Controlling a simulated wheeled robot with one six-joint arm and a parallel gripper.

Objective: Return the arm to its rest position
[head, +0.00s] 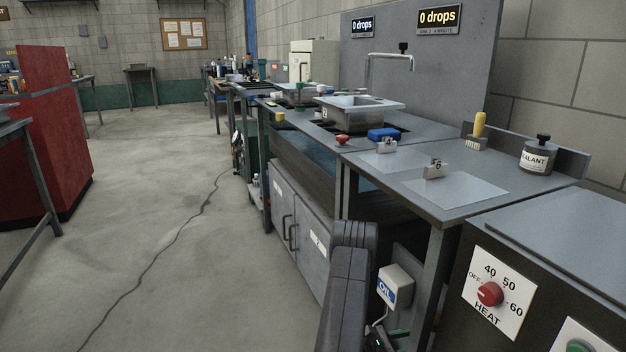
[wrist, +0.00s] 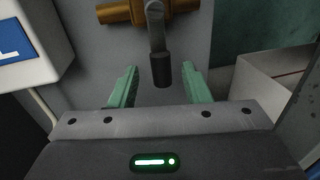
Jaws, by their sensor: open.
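My gripper (wrist: 159,72) is open, its two green fingers spread in the wrist view. A grey lever with a dark grip (wrist: 161,70) hangs down between or just beyond the fingertips, with a gap on each side; I cannot tell its depth. The lever hangs from a brass valve body (wrist: 150,10) on a grey panel. In the head view my dark arm reaches down at the bottom centre, beside the bench's underside.
The bench top (head: 455,190) overhangs nearby. A heater panel (head: 497,290) stands at right. The floor (head: 150,210) at left is largely clear.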

